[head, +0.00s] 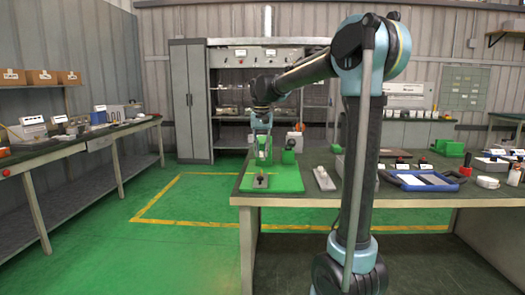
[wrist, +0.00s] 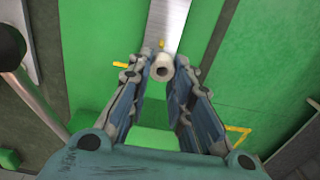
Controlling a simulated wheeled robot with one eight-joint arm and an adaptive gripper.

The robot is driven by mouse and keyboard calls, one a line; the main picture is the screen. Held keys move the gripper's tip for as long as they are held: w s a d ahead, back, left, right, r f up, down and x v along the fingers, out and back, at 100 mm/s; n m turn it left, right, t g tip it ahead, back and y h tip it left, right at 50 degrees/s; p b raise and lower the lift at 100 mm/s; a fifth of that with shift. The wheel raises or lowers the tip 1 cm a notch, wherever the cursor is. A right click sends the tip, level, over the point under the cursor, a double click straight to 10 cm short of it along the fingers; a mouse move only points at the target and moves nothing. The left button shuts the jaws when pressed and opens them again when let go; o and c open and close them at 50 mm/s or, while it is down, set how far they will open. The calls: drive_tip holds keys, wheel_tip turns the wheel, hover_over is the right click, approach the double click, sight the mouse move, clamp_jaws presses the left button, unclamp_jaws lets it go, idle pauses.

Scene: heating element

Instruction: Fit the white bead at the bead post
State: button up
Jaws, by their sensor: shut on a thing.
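The white bead (wrist: 162,68), a short pale tube with a dark hole facing the wrist camera, is between the fingertips of my gripper (wrist: 161,74). The gripper is shut on it. In the head view my gripper (head: 263,150) is above the green board (head: 290,185) at the table's left end; the bead cannot be made out there. A grey metal strip (wrist: 166,22) lies on the green surface beyond the bead in the wrist view, with a small yellow mark (wrist: 162,44) near its end. I cannot clearly tell which part is the bead post.
A green holder (head: 288,156) stands right of the gripper. A grey block (head: 324,179) lies beside the board. A blue-rimmed tray (head: 420,181) and small items are farther right on the table. Green floor is clear to the left of the table.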

hover_over(262, 175)
drive_tip(key=w, duration=0.1)
drive_tip(key=shift+w+a+f, duration=0.1)
drive_tip(key=shift+w+f, duration=0.05)
drive_tip(key=shift+f, duration=2.45)
drive_tip(key=shift+f, duration=1.5)
drive_tip(key=o, duration=0.9)
wheel_tip(262, 175, up, 12)
drive_tip(key=shift+f, duration=0.1)
